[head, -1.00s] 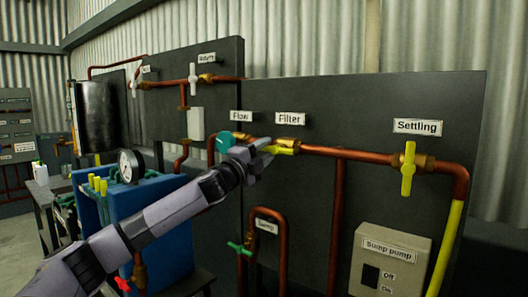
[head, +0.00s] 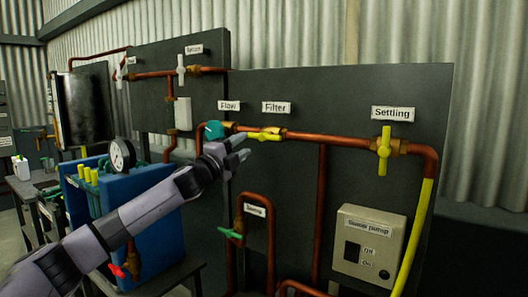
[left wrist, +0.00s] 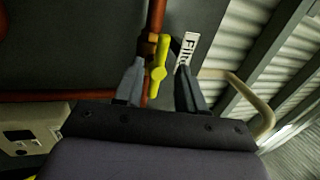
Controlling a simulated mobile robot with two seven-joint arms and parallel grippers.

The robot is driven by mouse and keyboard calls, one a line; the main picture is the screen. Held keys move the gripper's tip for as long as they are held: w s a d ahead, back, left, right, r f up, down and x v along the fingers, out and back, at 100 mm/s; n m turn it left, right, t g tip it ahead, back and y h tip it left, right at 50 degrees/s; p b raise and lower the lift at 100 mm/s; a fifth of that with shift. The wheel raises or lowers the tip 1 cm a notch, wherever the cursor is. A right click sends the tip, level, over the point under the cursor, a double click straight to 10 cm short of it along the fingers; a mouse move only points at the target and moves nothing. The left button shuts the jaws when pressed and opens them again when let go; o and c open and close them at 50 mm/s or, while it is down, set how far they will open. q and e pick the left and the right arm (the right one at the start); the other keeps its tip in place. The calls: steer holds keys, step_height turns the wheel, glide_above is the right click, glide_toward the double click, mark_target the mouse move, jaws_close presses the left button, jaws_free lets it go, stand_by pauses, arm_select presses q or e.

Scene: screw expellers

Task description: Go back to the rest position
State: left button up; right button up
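My left gripper (head: 240,148) is in front of the panel, just below and left of the Filter valve's yellow handle (head: 265,136). That handle lies roughly along the copper pipe. In the left wrist view my left gripper (left wrist: 160,84) has its two fingers apart with nothing held. The Filter handle (left wrist: 158,72) shows beyond and between the fingers, apparently clear of them. My right gripper is not in view.
The teal Flow valve (head: 214,130) is close to my left wrist. The yellow Settling handle (head: 384,150) stands upright at the right. Below are the sump pump box (head: 368,246) and a green handle (head: 231,234). A blue unit with a gauge (head: 122,154) stands behind my left arm.

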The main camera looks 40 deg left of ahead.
arm_select(q)
steer(key=s+d+f+n+g+h+p, duration=0.1)
steer(key=s+d+f+n+g+h, duration=0.1)
steer(key=d+f, duration=0.7)
steer(key=s+d+f+n+g+h+p, duration=0.15)
steer(key=d+f, duration=0.35)
steer(key=f, duration=0.7)
steer(key=s+d+f+n+g+h, duration=0.1)
steer(key=s+d+f+g, duration=0.1)
steer(key=d+f, duration=0.75)
steer(key=s+d+f+n+g, duration=0.1)
steer(key=s+d+f+n, duration=0.2)
steer(key=s+f, duration=0.2)
steer(key=s+d+f+n+g+p, duration=0.1)
steer(key=s+d+f+n+g, duration=0.1)
steer(key=s, duration=1)
steer(key=s+d+f+n+g+p, duration=0.1)
steer(key=s+d+f+n, duration=0.3)
steer(key=s+f, duration=0.4)
steer(key=shift+s+d+f+n+g, duration=0.25)
steer(key=shift+d+f+n+g, duration=0.15)
steer(key=shift+d+f, duration=0.3)
steer(key=shift+r, duration=0.1)
